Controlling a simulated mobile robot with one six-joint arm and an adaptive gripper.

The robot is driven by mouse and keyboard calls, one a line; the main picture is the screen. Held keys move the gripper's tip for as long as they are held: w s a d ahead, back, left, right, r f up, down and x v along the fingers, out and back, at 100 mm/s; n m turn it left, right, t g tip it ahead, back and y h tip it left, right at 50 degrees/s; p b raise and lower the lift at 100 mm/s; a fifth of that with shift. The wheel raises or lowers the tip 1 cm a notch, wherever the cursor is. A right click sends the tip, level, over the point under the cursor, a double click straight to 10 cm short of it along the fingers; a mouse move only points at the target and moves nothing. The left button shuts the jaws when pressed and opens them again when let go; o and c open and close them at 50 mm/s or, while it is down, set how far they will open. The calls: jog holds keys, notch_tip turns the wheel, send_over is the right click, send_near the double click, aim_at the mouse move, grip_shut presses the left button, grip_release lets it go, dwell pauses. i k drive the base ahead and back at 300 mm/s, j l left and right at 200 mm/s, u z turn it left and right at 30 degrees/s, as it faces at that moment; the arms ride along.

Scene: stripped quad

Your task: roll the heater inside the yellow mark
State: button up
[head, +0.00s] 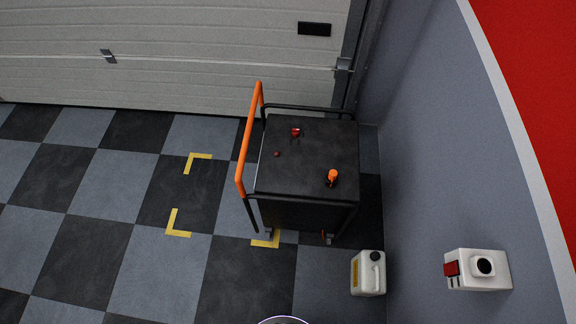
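The heater (308,165) looks like a black box-shaped cart on wheels, with an orange push bar (247,140) on its left side and red and orange knobs on top. It stands upright near the right wall. The yellow mark (176,226) shows as corner brackets on the floor: two left of the heater and one (266,241) at its front left wheel. A fourth corner is not visible. The heater covers the right part of the marked area, and its body extends right, beyond the visible brackets. My gripper is not in view.
A closed garage door (170,55) is behind the heater. The grey wall (430,150) is close on its right. A white canister (368,274) stands on the floor in front right. A white box (477,269) is on the wall. The checkered floor to the left is clear.

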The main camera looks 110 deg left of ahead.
aim_at(293, 190)
jog(key=u, duration=3.4)
